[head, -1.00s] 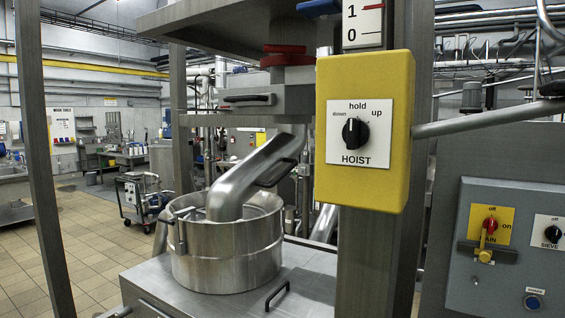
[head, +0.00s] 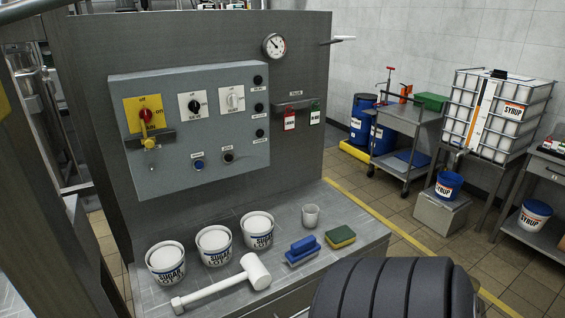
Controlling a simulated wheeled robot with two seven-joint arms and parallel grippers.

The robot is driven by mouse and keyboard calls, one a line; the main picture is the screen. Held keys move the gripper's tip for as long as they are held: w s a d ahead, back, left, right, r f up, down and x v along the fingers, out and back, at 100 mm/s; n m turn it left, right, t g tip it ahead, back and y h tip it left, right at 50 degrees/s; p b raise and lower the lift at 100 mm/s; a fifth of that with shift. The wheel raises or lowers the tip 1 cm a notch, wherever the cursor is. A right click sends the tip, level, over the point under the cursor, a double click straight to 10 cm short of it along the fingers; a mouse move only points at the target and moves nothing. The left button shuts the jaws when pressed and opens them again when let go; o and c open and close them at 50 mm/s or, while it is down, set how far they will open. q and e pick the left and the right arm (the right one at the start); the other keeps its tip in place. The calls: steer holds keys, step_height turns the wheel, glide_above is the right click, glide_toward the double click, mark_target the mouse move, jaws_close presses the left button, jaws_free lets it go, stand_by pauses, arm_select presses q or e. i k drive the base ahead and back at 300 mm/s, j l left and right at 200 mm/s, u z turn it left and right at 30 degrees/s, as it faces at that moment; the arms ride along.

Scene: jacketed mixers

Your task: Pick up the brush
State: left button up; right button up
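The brush (head: 302,250) has a blue handle and a paler base. It lies on the grey steel worktop (head: 360,245) below the control panel, between the sugar tubs and a green and yellow sponge (head: 340,236). Nothing covers it. Neither of my grippers shows in the head view. A dark ribbed part, probably of my own arm, fills the bottom right and hides part of the worktop's front edge.
Three white sugar tubs (head: 214,246) stand left of the brush, with a white mallet (head: 222,284) in front of them. A small cup (head: 311,216) stands behind it. A control panel (head: 205,128) rises behind. Syrup containers (head: 493,115) stand at the far right.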

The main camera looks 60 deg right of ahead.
mark_target(303, 250)
steer(key=k+z, duration=0.15)
steer(key=z, duration=1.85)
steer(key=u, duration=1.95)
steer(key=z, duration=1.95)
